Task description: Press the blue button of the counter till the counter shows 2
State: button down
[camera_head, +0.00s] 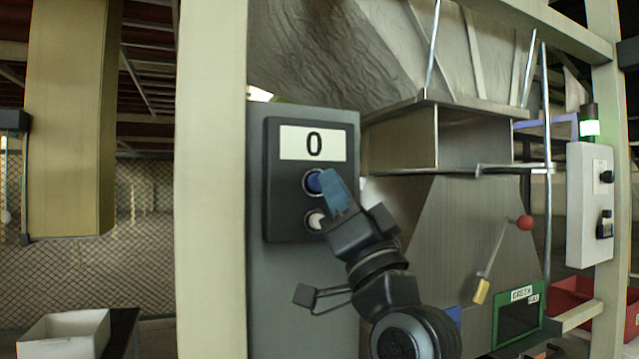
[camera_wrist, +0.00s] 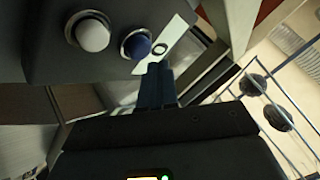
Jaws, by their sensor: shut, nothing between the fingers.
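The counter (camera_head: 270,190) is a dark panel on a grey cabinet, and its white display (camera_head: 313,143) shows 0. The blue button (camera_head: 313,182) sits below the display, with a white button (camera_head: 316,220) under it. In the wrist view the blue button (camera_wrist: 136,44) and the white button (camera_wrist: 93,32) are side by side. My gripper (camera_head: 327,180) is shut and empty, its blue fingertips close in front of the blue button and overlapping its right edge in the head view. In the wrist view the fingertips (camera_wrist: 157,68) appear just short of the blue button; contact cannot be told.
A metal hopper (camera_head: 440,140) stands right of the cabinet, with a red-knobbed lever (camera_head: 524,223). A white control box (camera_head: 590,205) is at the right. A pale post (camera_head: 211,180) stands left of the cabinet, and a white bin (camera_head: 65,335) is at lower left.

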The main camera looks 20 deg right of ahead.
jog(key=shift+w, duration=0.1)
jog(key=shift+w, duration=0.35)
jog(key=shift+w+b, duration=0.35)
jog(key=shift+w, duration=0.1)
dwell(0.8)
jog(key=shift+s, duration=0.9)
jog(key=shift+s+p, duration=0.1)
jog(key=shift+p, duration=0.2)
jog(key=s+p, duration=0.1)
jog(key=s, duration=0.3)
jog(key=shift+s, duration=0.4)
